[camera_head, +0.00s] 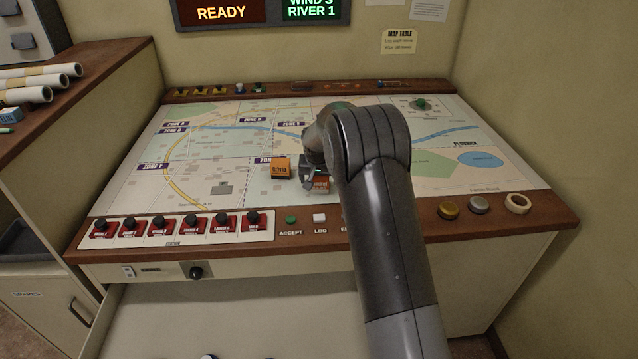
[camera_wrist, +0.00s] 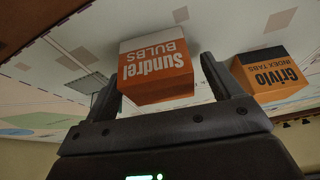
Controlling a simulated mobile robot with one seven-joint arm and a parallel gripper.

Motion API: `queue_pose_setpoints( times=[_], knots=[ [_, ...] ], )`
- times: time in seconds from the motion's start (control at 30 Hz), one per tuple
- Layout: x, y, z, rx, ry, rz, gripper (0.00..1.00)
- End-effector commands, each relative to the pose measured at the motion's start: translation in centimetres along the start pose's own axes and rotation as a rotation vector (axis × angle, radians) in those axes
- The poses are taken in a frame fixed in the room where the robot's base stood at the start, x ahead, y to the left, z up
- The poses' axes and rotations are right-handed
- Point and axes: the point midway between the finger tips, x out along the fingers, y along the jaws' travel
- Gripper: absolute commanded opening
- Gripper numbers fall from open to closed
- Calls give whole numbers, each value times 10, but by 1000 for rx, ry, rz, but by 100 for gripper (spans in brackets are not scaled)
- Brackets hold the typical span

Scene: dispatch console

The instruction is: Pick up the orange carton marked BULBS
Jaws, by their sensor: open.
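The orange and white carton marked BULBS (camera_head: 321,184) stands on the map table, partly hidden by my gripper (camera_head: 315,172) in the head view. In the wrist view the carton (camera_wrist: 155,66) appears upside down, with "Sundrel BULBS" readable on its face. My gripper (camera_wrist: 162,78) is open, with one finger on each side of the carton's outline. A gap shows between the carton and the right finger; the left finger is close to it. I cannot tell how far the carton reaches in between the fingers.
A second, yellower orange carton marked INDEX TABS (camera_head: 280,168) stands just left of my gripper; it also shows in the wrist view (camera_wrist: 272,74). Red switches (camera_head: 192,224) line the front left edge. A tape roll (camera_head: 517,203) lies front right. An open drawer (camera_head: 230,315) is below.

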Motion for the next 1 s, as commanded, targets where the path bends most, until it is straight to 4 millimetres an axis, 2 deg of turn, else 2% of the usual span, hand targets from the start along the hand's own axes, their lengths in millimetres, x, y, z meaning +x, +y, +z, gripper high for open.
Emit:
queue_pose_setpoints(
  times=[0.1, 0.27, 0.87, 1.0],
  knots=[
    [9, 0, 0, 0, 1, 0, 84],
    [9, 0, 0, 0, 1, 0, 84],
    [8, 0, 0, 0, 1, 0, 36],
    [8, 0, 0, 0, 1, 0, 34]
  ],
)
